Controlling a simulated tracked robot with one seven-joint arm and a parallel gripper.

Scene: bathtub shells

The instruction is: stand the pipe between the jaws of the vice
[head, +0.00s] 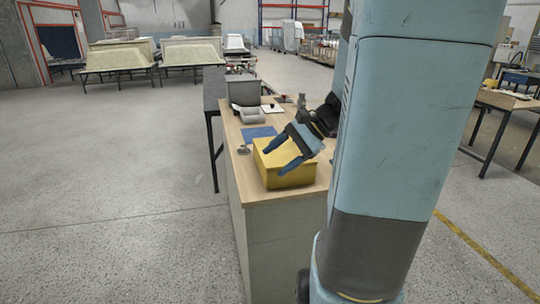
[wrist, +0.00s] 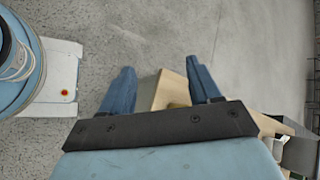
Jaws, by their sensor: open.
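My gripper (head: 276,161) is open, its two blue fingers spread over a yellow box (head: 285,179) on the near end of the workbench. Nothing shows held between the fingers. The wrist view also shows my gripper (wrist: 159,72) with its fingers apart and a tan-yellow surface between and beyond them. I cannot make out the pipe or the vice for certain in either view. My arm and column hide part of the bench.
Open floor lies left. Bathtub shells (head: 192,51) stand far back. Another table (head: 503,101) stands right.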

